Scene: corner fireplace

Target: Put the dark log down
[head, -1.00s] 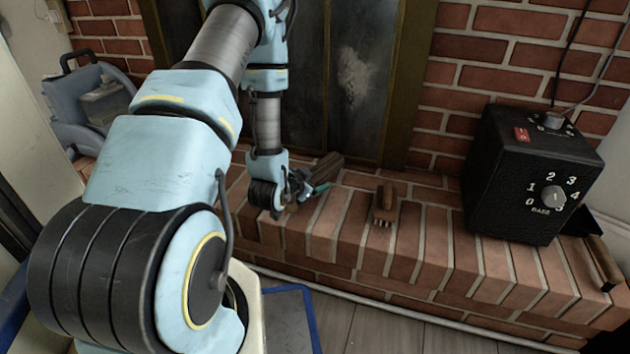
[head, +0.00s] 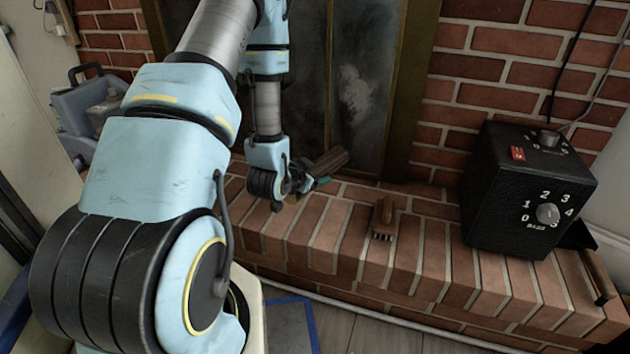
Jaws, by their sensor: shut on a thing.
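The dark log (head: 329,164) shows in the head view as a short dark brown piece just right of my gripper (head: 307,185), in front of the glass fireplace doors. My gripper is shut on the log, near the log's lower left end. The log is tilted, its right end higher. It appears just above the brick hearth (head: 337,222); whether it touches the bricks I cannot tell. My wrist hides the log's left end.
A wooden brush (head: 384,217) lies on the hearth to the right. A black box with a numbered dial (head: 530,187) stands farther right, with a wooden-handled tool (head: 597,275) beside it. Bare brick lies between gripper and brush. A grey-blue machine (head: 87,112) stands at the left.

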